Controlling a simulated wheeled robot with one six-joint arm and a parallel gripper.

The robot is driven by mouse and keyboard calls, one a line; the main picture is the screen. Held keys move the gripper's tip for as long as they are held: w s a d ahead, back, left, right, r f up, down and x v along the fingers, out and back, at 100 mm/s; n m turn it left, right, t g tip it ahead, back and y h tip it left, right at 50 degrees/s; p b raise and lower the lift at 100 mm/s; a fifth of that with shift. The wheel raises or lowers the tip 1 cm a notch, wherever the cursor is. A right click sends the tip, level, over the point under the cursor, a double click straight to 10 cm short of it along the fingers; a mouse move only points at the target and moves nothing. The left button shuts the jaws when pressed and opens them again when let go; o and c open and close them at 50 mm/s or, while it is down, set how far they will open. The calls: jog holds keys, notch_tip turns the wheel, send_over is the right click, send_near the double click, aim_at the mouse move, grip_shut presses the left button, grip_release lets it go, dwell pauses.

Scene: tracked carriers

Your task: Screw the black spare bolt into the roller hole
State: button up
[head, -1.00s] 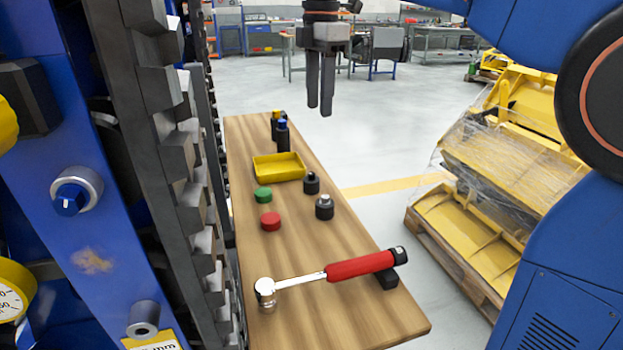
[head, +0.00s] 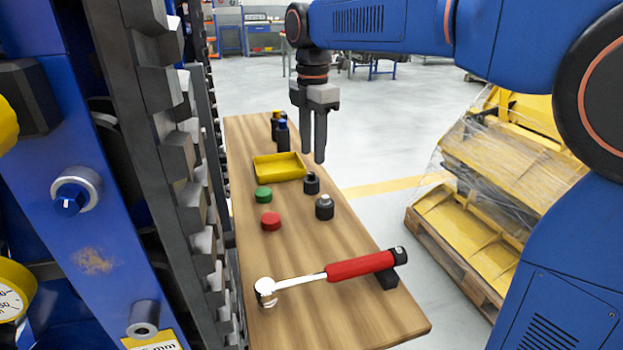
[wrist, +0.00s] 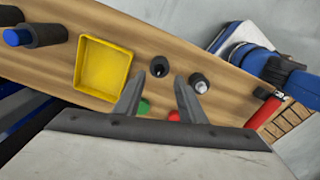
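Two small dark pieces stand upright on the wooden bench. One is all dark (head: 311,184); the other has a silver top (head: 324,208). I cannot tell for sure which is the spare bolt. My gripper (head: 314,156) points down, open and empty, above the all-dark piece. In the wrist view this piece (wrist: 159,67) shows between the fingertips, and the silver-topped one (wrist: 199,83) lies right of them. On the blue frame at left, a lower silver roller (head: 143,319) shows a dark open hole; an upper roller (head: 92,184) holds a blue plug (head: 69,200).
The bench (head: 300,262) carries a yellow tray (head: 279,167), green cap (head: 263,194), red cap (head: 271,221), dark cylinders (head: 282,136) at the far end and a red-handled torque wrench (head: 358,267). Dark track links (head: 190,210) rise along its left edge. A wrapped yellow pallet load (head: 490,180) stands right.

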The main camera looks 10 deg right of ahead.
aim_at(312, 173)
jog(key=shift+a+f, duration=0.1)
jog(key=shift+f, duration=2.7)
jog(key=shift+c, duration=0.6)
grip_shut()
